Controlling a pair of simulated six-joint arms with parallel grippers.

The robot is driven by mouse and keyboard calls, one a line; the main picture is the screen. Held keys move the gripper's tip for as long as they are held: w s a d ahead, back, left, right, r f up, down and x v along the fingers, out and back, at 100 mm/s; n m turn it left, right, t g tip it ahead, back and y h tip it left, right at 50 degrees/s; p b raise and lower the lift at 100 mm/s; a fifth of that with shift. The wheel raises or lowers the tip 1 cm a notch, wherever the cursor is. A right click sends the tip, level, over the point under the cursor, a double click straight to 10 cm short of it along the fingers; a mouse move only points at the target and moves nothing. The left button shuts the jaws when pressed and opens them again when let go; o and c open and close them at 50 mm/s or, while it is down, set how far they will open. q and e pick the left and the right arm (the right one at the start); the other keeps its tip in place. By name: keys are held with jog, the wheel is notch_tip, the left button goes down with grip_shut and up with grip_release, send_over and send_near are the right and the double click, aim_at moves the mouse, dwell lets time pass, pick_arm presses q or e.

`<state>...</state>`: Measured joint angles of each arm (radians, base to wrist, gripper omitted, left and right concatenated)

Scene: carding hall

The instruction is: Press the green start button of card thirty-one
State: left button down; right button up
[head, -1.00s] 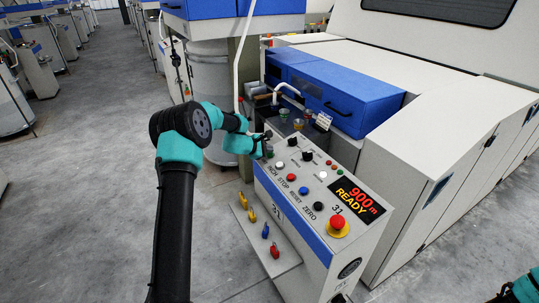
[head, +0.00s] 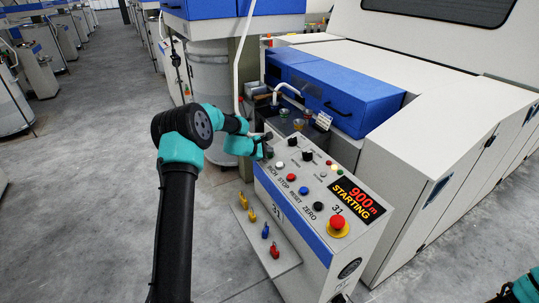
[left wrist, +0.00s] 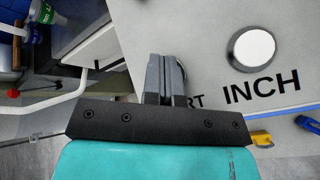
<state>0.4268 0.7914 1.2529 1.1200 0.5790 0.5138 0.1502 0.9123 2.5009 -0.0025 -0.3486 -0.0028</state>
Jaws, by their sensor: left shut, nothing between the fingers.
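The control panel of card thirty-one (head: 290,212) slopes towards me, with "31" printed on it. Its display (head: 357,198) reads "900m STARTING". My left gripper (head: 266,146) is shut and empty at the panel's far left end. In the left wrist view its closed fingers (left wrist: 164,72) stand over a round metal-rimmed button beside the letters "RT". Only a bit of that rim shows; the green face is hidden. The white INCH button (left wrist: 252,48) is just right of the fingers. Part of my right gripper (head: 503,296) shows at the bottom right corner; its fingers cannot be made out.
Red, blue and black buttons run along the panel to a red emergency stop (head: 337,224) on yellow. Black knobs (head: 294,142) sit behind the buttons. A side shelf (head: 271,232) carries yellow, blue and red pieces. A blue cover (head: 345,97) stands behind the panel.

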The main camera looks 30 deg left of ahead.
aim_at(265, 161)
pick_arm(q)
jog(key=shift+s+a+r, duration=0.1)
jog(key=shift+s+r, duration=0.15)
jog(key=shift+r, duration=0.6)
jog(key=shift+r, duration=0.15)
jog(key=r, duration=0.3)
jog(key=s+r, duration=0.1)
jog(key=shift+a+r, duration=0.3)
dwell(0.8)
